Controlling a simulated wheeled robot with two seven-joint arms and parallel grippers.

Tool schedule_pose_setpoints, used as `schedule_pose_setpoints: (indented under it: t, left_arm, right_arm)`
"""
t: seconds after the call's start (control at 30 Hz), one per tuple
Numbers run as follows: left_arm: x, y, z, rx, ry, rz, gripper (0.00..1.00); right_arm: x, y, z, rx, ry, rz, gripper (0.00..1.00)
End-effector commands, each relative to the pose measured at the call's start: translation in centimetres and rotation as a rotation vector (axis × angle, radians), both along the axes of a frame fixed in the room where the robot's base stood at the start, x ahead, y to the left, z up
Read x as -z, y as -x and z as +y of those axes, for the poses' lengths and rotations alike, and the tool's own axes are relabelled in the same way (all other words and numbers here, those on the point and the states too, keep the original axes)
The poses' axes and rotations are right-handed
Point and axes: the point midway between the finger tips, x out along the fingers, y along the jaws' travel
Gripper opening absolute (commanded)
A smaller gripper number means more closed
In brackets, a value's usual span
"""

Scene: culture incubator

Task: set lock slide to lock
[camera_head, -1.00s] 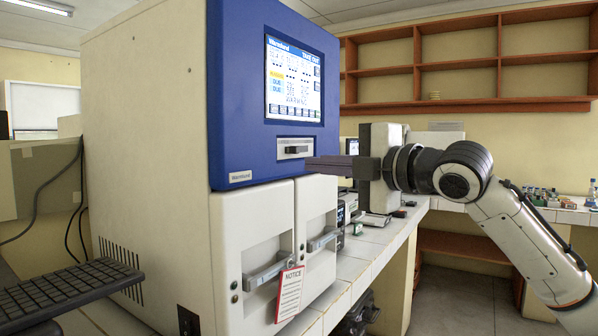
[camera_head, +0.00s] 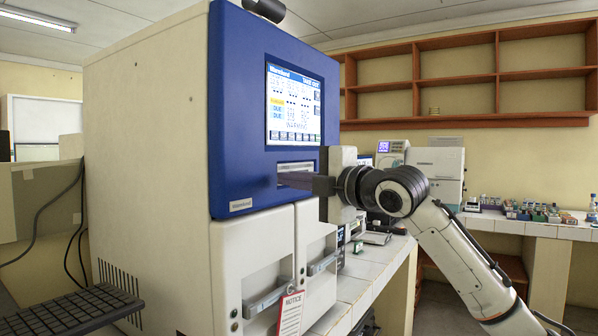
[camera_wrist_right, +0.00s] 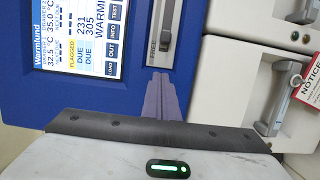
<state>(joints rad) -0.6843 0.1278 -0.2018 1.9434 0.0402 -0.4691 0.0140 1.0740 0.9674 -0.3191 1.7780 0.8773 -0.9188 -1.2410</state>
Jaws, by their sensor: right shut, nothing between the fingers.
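The lock slide panel (camera_head: 296,167) is a pale slot on the blue incubator front, just below the screen. In the right wrist view the dark slide knob (camera_wrist_right: 167,40) sits in the slot beside the printed word FREE; the opposite end is outside that view. My right gripper (camera_head: 281,180) is shut and empty, its fingers pointing at the blue front and partly covering the slot in the head view. In the right wrist view the fingertips (camera_wrist_right: 159,74) lie just beyond the FREE end of the knob. Whether they touch it I cannot tell. My left gripper is not in view.
The incubator's lit screen (camera_head: 293,105) is above the slot. White doors with handles (camera_head: 268,297) are below, one carrying a red-edged notice tag (camera_head: 290,313). A keyboard (camera_head: 70,303) lies at the lower left. Bench devices (camera_head: 434,172) stand behind my right arm.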

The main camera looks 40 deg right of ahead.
Motion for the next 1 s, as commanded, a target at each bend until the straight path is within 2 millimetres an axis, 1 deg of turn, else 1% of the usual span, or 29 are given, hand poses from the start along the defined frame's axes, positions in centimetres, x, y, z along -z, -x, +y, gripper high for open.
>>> schedule_pose_setpoints:
  t: [0.03,0.13,0.3,0.43,0.7,0.77,0.83,0.93,0.97,1.0]
  left_arm:
    - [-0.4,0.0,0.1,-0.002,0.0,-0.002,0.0]
    - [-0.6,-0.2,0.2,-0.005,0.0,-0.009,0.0]
    - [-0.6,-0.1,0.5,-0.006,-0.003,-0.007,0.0]
    - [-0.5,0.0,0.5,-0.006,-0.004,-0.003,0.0]
    - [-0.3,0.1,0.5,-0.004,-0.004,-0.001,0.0]
    - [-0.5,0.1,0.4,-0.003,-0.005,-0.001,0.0]
    - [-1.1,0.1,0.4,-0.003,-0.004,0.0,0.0]
    - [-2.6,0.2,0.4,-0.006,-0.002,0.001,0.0]
    - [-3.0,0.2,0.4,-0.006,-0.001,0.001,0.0]
    - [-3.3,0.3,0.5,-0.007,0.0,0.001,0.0]
  right_arm:
    - [-0.2,-1.0,0.3,-0.003,-0.005,0.001,0.0]
    - [-0.1,-1.6,-1.6,0.004,-0.002,0.002,0.0]
    - [0.0,-2.2,-3.1,0.001,-0.001,0.001,0.0]
    - [0.0,-2.4,-3.5,0.001,0.0,0.0,0.0]
    - [0.0,-2.4,-3.6,0.0,0.001,0.0,0.0]
    - [0.0,-2.4,-3.7,0.0,0.001,0.0,0.0]
    - [-0.2,-2.6,-4.1,0.0,0.0,0.002,0.0]
    - [-0.5,-3.2,-5.6,0.003,0.0,0.007,0.0]
    - [-0.5,-3.3,-6.4,0.007,-0.001,0.007,0.0]
    - [-0.3,-3.3,-8.0,0.019,-0.001,0.009,0.0]
